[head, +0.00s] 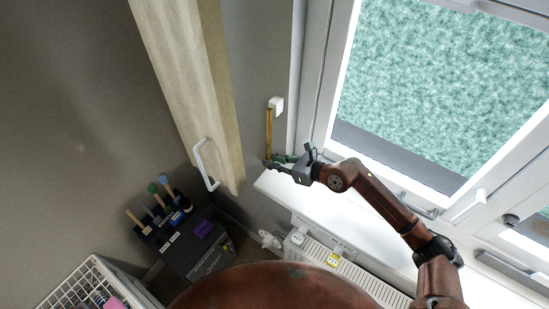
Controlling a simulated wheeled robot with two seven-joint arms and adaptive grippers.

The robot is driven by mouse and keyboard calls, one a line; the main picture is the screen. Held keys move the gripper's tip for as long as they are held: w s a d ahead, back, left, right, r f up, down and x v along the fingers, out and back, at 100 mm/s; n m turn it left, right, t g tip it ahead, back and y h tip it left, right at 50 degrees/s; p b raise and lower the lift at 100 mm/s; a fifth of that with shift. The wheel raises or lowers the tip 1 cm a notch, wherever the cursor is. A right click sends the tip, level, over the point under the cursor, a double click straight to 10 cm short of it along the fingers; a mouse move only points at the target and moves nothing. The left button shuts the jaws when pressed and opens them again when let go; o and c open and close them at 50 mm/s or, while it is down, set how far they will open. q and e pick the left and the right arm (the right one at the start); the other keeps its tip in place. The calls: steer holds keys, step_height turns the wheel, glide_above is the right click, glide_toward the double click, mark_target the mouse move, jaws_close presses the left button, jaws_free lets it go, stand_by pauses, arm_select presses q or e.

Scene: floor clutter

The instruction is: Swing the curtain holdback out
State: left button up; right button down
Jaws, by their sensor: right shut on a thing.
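The curtain holdback is a brass-coloured bar (269,134) that hangs from a white wall bracket (277,104) between the curtain and the window frame. My right gripper (272,162) is at the bar's lower end and shut on it. The fingers partly hide that end. The beige curtain (185,75) hangs to the left of the bar, with a gap of grey wall between them. My left gripper is not in view.
A white sill (290,197) and radiator (350,270) lie under the window. A dark box with brushes (163,215) and a white wire basket (85,285) stand lower left.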

steer(key=s+a, duration=0.1)
steer(key=s+a+r+m+g+p, duration=0.1)
steer(key=s, duration=0.1)
steer(key=s+a+m+y+p, duration=0.1)
steer(key=shift+s+a+r, duration=0.15)
steer(key=shift+s+r, duration=0.05)
steer(key=shift+r, duration=0.1)
steer(key=shift+s+a+r+g+p, duration=0.1)
steer(key=shift+s+a+g+p, duration=0.2)
steer(key=shift+s, duration=0.05)
steer(key=c, duration=1.8)
jaws_free()
steer(key=shift+c, duration=0.2)
steer(key=shift+d, duration=0.1)
steer(key=shift+d, duration=0.1)
steer(key=v, duration=1.1)
steer(key=shift+s+d, duration=0.3)
steer(key=shift+d, duration=0.05)
